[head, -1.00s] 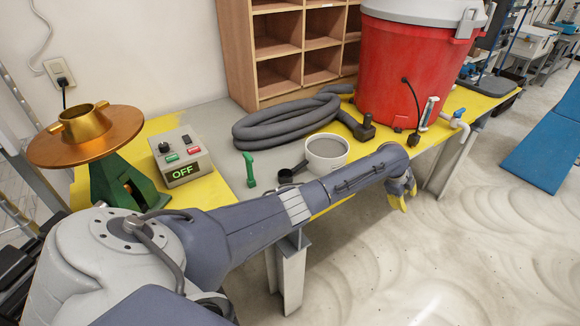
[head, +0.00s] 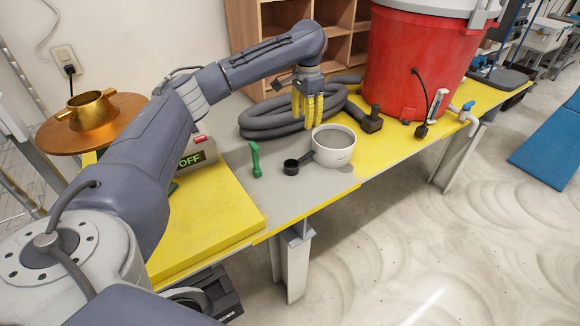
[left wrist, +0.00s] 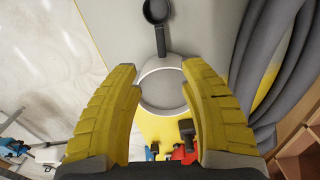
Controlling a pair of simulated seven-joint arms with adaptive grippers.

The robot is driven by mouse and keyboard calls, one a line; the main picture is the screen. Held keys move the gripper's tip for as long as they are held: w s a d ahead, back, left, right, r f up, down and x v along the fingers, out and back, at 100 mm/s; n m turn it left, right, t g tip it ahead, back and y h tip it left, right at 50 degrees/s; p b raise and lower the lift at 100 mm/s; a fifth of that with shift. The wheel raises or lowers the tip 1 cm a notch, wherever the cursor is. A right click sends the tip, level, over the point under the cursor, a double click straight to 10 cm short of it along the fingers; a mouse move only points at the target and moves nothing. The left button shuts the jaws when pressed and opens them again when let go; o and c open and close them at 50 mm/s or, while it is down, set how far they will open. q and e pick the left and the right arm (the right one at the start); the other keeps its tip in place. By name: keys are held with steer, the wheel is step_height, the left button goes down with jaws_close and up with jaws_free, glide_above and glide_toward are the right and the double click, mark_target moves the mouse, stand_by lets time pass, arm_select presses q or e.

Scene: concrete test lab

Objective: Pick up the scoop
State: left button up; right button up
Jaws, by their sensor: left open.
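A small black scoop (head: 292,166) lies on the grey part of the bench, its handle pointing right toward a white bowl (head: 333,145). In the left wrist view the scoop (left wrist: 158,14) is at the top, and its handle reaches the rim of the bowl (left wrist: 150,101); I cannot tell if they touch. My left gripper (head: 309,120) points down above the back left of the bowl, with yellow fingers apart and nothing between them. In the left wrist view the open fingers (left wrist: 161,80) frame the bowl. My right gripper does not show.
A coiled grey hose (head: 270,121) lies behind the bowl. A red bucket (head: 412,62) stands to the right, a wooden shelf (head: 344,44) behind. A small green tool (head: 256,160) stands left of the scoop. The bench front (head: 300,195) is clear.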

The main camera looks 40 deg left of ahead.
mark_target(303, 158)
arm_select(q)
steer(key=f, duration=1.7)
steer(key=shift+s+a+f, duration=0.1)
steer(key=shift+s+a, duration=0.05)
steer(key=shift+s, duration=0.05)
jaws_close()
stand_by(0.4)
